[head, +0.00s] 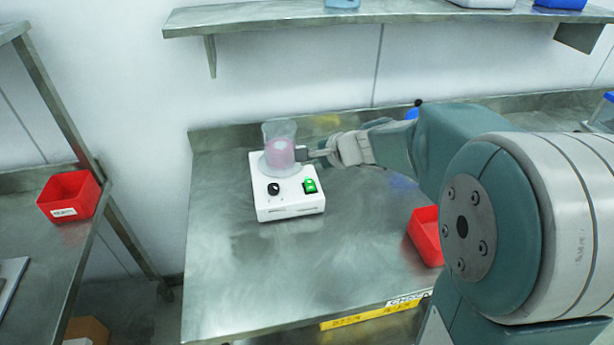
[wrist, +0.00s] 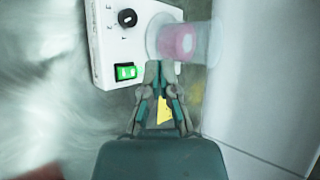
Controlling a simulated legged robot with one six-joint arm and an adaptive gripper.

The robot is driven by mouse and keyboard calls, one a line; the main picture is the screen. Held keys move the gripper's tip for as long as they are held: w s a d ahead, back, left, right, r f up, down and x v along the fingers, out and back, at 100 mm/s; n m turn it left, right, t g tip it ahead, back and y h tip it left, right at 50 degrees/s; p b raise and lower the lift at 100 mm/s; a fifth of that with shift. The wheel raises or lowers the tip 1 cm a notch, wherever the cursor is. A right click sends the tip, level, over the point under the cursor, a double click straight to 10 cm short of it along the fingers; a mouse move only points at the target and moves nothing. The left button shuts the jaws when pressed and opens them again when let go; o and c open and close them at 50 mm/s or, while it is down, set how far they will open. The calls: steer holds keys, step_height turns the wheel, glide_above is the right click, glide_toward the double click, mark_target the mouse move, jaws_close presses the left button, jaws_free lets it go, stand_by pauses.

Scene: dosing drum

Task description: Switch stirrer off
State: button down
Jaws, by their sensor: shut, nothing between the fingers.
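The stirrer (head: 289,204) is a white box on the metal table, with a black knob (head: 273,189) and a green-lit rocker switch (head: 310,186) on its front. A clear beaker (head: 279,133) with pink liquid stands on its round plate. In the wrist view the green switch (wrist: 126,71), the knob (wrist: 127,18) and the beaker (wrist: 186,41) also show. My gripper (head: 303,154) is shut and empty, at the right side of the beaker and above and behind the switch. In the wrist view my fingertips (wrist: 158,68) lie between switch and beaker; I cannot tell whether they touch anything.
A red bin (head: 425,235) stands on the table right of the stirrer, partly behind my arm. Another red bin (head: 69,195) is on the left table (head: 40,242). A metal shelf (head: 300,20) hangs above. The table (head: 240,280) before the stirrer is clear.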

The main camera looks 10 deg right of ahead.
mark_target(312, 182)
steer(key=w+d+m, duration=0.1)
steer(key=w+f+m, duration=0.1)
steer(key=w, duration=0.1)
steer(key=w+d+f+m+t, duration=0.1)
steer(key=shift+w+d+f, duration=0.15)
steer(key=shift+w+d, duration=0.15)
steer(key=shift+d, duration=0.05)
steer(key=shift+w+f, duration=0.35)
steer(key=shift+f, duration=1.05)
steer(key=shift+w+f, duration=0.4)
steer(key=shift+f, duration=1.05)
steer(key=shift+w+f, duration=0.35)
steer(key=shift+f, duration=1.05)
steer(key=shift+f, duration=0.1)
steer(key=shift+f, duration=0.2)
steer(key=shift+w+f, duration=0.2)
steer(key=shift+f, duration=0.2)
steer(key=shift+r, duration=0.1)
steer(key=shift+s+r, duration=0.25)
steer(key=shift+r, duration=0.45)
steer(key=shift+r, duration=0.1)
